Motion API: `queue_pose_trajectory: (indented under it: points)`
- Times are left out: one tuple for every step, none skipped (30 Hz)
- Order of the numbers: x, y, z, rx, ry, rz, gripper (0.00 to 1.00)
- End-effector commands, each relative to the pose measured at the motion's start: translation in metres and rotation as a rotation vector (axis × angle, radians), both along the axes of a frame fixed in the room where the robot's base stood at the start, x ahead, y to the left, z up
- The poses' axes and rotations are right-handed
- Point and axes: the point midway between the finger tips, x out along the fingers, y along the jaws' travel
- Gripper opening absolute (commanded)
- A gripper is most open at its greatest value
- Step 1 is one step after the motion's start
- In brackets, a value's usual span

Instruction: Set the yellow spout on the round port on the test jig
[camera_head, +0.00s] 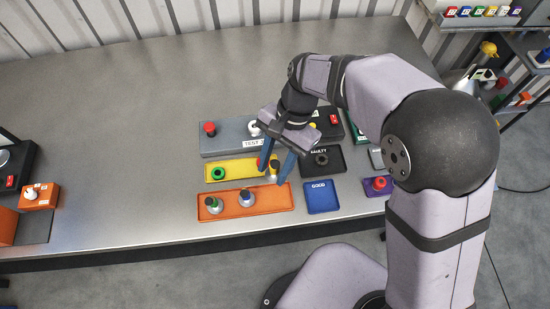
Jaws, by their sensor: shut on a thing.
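The grey test jig (225,142) stands behind the trays, with a red button (209,128) at its left and a white round port (253,127) further right. My arm hides part of its right end. My gripper (272,173) points down over the right end of the yellow tray (238,174), in front of the jig. Its blue fingers are shut on a small part with a yellow top and pale lower body, which looks like the yellow spout (274,165). I cannot tell whether the spout's base touches the tray.
An orange tray (272,200) in front holds a green-marked spout (213,203) and a blue-marked spout (246,198). A green ring (218,173) lies in the yellow tray. Right are the black FAULTY tray (334,168) and blue GOOD tray (322,202). The table's left middle is clear.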

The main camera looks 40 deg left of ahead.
Motion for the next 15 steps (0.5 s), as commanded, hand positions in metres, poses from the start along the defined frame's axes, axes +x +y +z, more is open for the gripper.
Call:
queue_pose_trajectory:
  points:
    - [0.005,0.007,0.008,-0.005,0.003,-0.014,0.07]
    - [0.009,0.013,0.006,-0.005,0.003,-0.029,0.07]
    - [0.015,0.022,0.0,-0.004,0.003,-0.058,0.07]
    - [0.019,0.029,-0.003,-0.003,0.002,-0.083,0.07]
    - [0.024,0.036,-0.008,-0.002,0.002,-0.114,0.07]
    - [0.032,0.047,-0.014,-0.002,0.001,-0.162,0.07]
    - [0.037,0.056,-0.019,-0.001,0.001,-0.201,0.07]
    - [0.044,0.066,-0.023,0.001,0.0,-0.243,0.07]
    - [0.051,0.078,-0.028,0.002,-0.001,-0.298,0.07]
    - [0.057,0.086,-0.029,0.004,-0.001,-0.338,0.07]
    - [0.063,0.095,-0.027,0.006,-0.002,-0.378,0.07]
    - [0.07,0.105,-0.024,0.005,-0.001,-0.429,0.07]
    - [0.075,0.113,-0.021,0.006,-0.002,-0.466,0.07]
    - [0.08,0.12,-0.019,0.006,-0.001,-0.505,0.07]
    - [0.087,0.129,-0.015,0.007,-0.001,-0.56,0.07]
